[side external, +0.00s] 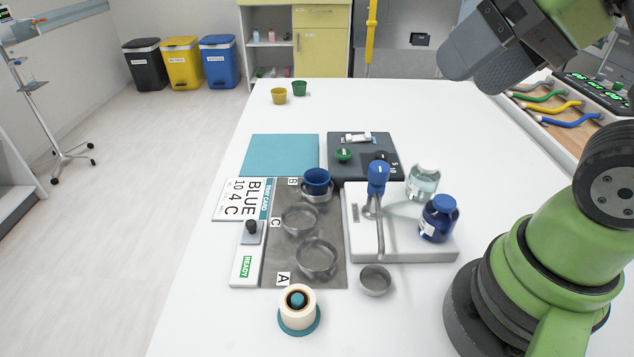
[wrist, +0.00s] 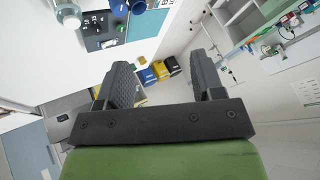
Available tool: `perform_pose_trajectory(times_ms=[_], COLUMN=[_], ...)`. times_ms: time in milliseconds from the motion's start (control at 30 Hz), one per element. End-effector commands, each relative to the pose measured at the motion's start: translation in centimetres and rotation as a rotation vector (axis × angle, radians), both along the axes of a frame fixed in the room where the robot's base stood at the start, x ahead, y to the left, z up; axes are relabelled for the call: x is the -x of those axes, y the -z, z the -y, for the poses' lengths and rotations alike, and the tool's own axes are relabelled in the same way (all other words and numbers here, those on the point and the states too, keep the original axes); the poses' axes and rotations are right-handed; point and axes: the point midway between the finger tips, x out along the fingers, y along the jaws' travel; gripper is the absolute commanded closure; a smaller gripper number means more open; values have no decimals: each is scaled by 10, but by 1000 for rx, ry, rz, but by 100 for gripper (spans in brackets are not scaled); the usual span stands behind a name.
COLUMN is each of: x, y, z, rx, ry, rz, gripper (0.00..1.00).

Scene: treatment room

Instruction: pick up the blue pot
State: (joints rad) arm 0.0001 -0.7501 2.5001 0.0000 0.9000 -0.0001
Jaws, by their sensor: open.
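The blue pot (side external: 316,181) sits upright in a metal ring near the letter B at the far end of the grey mat (side external: 276,268). My gripper (side external: 477,62) is high above the table at the upper right of the side view, well away from the pot and tilted. In the wrist view my gripper (wrist: 160,72) has its two fingers spread wide with nothing between them. Blue shapes show at the top edge of the wrist view, but I cannot tell whether one is the pot.
Two empty rings, A (side external: 316,257) and C (side external: 300,220), lie nearer on the mat. The table's far half is mostly clear.

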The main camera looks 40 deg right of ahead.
Motion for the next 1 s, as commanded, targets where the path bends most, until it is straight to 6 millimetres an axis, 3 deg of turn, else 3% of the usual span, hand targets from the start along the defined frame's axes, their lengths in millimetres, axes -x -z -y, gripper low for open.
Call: perform_pose_trajectory(times_ms=[133,233,600,767,1000], x=[0,0,-7,-39,-110], y=[0,0,1,8,42], z=[0,0,3,13,25], rx=[0,0,5,40,128], ry=[0,0,22,121,303], rz=[0,0,-26,-121,-242], gripper=[39,16,16,16,16])
